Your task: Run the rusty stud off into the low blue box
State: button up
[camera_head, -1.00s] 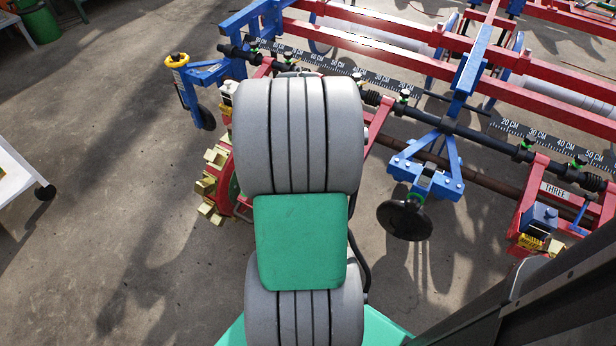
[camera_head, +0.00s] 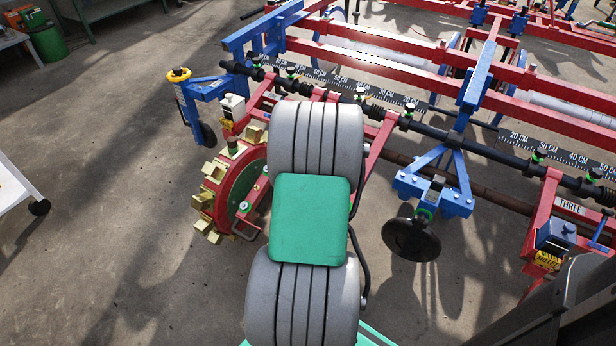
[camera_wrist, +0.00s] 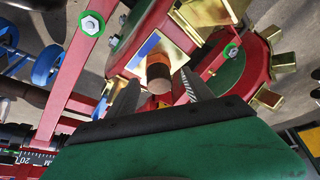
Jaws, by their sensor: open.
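The rusty stud (camera_wrist: 158,68), a short orange-brown cylinder with a paler round end, shows in the wrist view beside a brass-coloured plate on the red punch wheel unit. My gripper (camera_wrist: 160,90) is open, with one dark finger on each side of the stud. I cannot tell whether either finger touches it. In the head view my own arm hides the gripper and the stud. I cannot make out a low blue box for certain in either view.
The punch wheel (camera_head: 238,188) with brass cups stands left of my arm. A blue-topped unit (camera_head: 556,236) sits by the THREE label. A black disc foot (camera_head: 411,239) is right of my arm. A white cart (camera_head: 14,188) stands left; floor between is clear.

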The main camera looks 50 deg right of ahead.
jog(key=shift+c, duration=0.5)
grip_shut()
jog(key=n+y, duration=0.1)
jog(key=n, duration=0.2)
jog(key=shift+n+t, duration=0.3)
jog(key=shift+n, duration=0.1)
jog(key=n+y, duration=0.1)
jog(key=n, duration=0.2)
jog(key=n+y, duration=0.2)
jog(key=n, duration=0.2)
jog(key=shift+f+b, duration=0.2)
jog(key=shift+b, duration=0.15)
jog(key=n+g+b, duration=0.1)
jog(key=n, duration=0.2)
jog(key=n+y+b, duration=0.1)
jog(key=n, duration=0.2)
jog(key=shift+a+n+g+y, duration=0.2)
jog(key=shift+n+g+y, duration=0.1)
jog(key=shift+g, duration=0.1)
jog(key=n+g+b, duration=0.1)
jog(key=n, duration=0.1)
jog(key=n+b, duration=0.2)
jog(key=shift+s+n+g+y, duration=0.15)
jog(key=shift+n+g+y, duration=0.25)
jog(key=shift+r+n+g+b, duration=0.1)
jog(key=shift+n+g+b, duration=0.25)
jog(key=shift+n, duration=0.45)
